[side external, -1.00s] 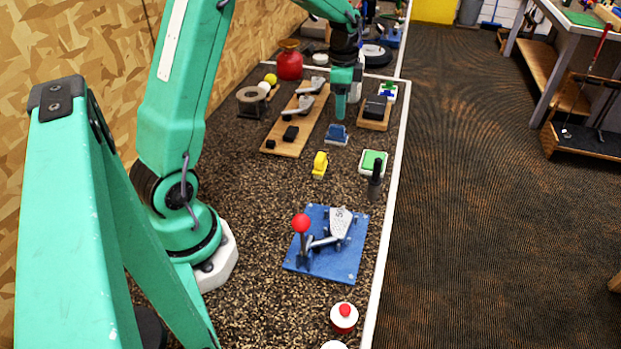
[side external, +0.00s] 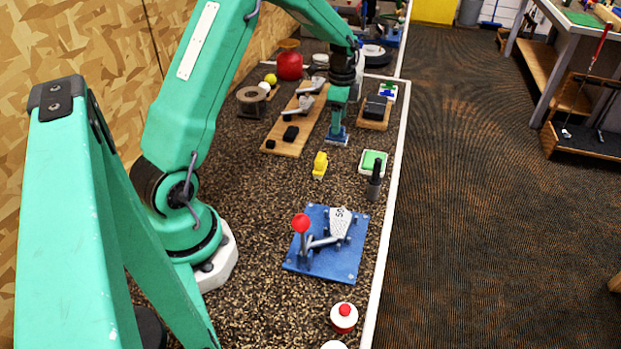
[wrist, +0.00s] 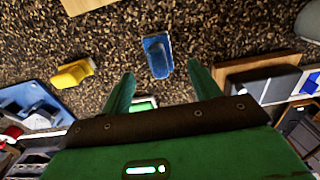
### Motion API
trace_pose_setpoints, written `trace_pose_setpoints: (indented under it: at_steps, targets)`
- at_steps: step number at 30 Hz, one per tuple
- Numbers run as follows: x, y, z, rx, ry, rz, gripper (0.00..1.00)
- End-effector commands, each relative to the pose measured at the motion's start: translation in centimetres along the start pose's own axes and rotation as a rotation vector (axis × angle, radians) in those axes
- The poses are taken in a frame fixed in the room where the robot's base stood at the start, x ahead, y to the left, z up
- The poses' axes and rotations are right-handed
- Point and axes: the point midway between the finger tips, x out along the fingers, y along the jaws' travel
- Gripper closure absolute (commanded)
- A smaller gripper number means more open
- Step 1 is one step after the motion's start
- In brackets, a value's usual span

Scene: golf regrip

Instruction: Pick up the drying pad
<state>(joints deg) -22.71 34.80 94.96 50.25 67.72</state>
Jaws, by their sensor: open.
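A small blue pad-like block (side external: 338,140) with a pale lower edge sits on the speckled bench, partly hidden by my gripper. It also shows in the wrist view (wrist: 157,56), just beyond the fingertips and roughly centred between them. A green-topped white square pad (side external: 372,163) lies nearer the bench's right edge. No label shows which of these is the drying pad. My gripper (side external: 336,124) points down over the blue block. Its two fingers are apart and empty in the wrist view (wrist: 160,84); contact with the block cannot be told.
A yellow block (side external: 320,165) and a dark upright item (side external: 375,180) stand nearer the camera. A dark block on a wooden board (side external: 372,122) is to the right. A longer wooden board (side external: 290,146) is to the left. The blue clamp plate (side external: 345,262) lies in front.

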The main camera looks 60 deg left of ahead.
Motion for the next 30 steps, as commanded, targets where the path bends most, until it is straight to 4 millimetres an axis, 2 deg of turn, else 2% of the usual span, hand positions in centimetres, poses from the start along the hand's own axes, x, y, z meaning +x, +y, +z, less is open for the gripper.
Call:
trace_pose_setpoints:
  at_steps: [8, 21, 30]
  targets:
    - [0.6, 0.0, -0.1, 0.000, -0.001, 0.001, 0.38]
    - [5.0, 0.1, -0.5, 0.000, 0.000, 0.001, 0.38]
    - [5.2, 0.1, -0.5, 0.000, 0.000, 0.000, 0.38]
